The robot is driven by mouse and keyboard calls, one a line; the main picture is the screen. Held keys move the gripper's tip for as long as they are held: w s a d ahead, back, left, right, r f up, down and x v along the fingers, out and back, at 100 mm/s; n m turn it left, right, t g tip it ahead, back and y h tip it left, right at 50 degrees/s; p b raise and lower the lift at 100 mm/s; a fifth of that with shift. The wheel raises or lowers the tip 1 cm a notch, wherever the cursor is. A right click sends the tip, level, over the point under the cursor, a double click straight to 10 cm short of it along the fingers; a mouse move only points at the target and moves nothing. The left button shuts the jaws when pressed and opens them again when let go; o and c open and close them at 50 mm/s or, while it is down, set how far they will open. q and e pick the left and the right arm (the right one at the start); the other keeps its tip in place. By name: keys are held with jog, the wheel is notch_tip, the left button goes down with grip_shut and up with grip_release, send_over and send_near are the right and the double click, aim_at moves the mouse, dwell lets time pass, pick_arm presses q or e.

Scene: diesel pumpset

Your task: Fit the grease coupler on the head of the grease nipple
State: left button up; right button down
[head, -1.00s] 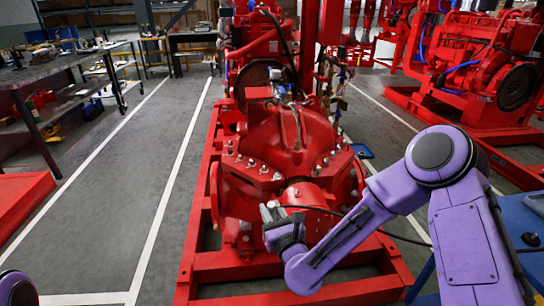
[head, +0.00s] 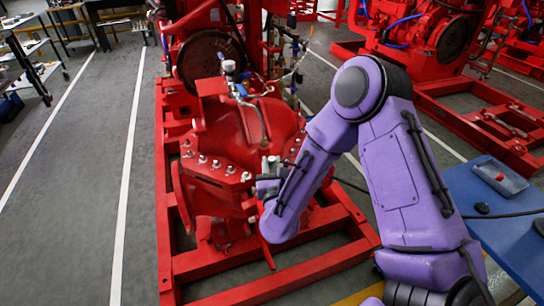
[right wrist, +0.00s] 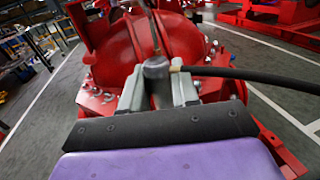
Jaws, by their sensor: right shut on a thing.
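My right gripper (head: 266,182) is in front of the red pump (head: 222,195). It also shows in the right wrist view (right wrist: 160,95), its grey jaws shut on the grease coupler (right wrist: 156,68), a grey metal cylinder. A black hose (right wrist: 250,75) runs from the coupler to the right. In the head view the coupler is small and partly covered by my right gripper and forearm. I cannot make out the grease nipple in either view, nor tell whether the coupler touches the pump. My left gripper is not in view.
The pump stands on a red steel frame (head: 168,235) on the grey floor. A blue table (head: 500,225) at the right bears a grey tray (head: 492,178). Another red engine (head: 440,35) stands behind at the right.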

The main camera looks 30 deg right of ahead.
jog(key=shift+s+f, duration=0.1)
jog(key=shift+f+b, duration=0.1)
jog(key=shift+b, duration=0.2)
notch_tip(320, 180, down, 6)
jog(key=b, duration=0.5)
jog(key=shift+b, duration=0.45)
dwell(0.4)
jog(key=shift+f+b, duration=1.45)
jog(key=shift+b, duration=0.1)
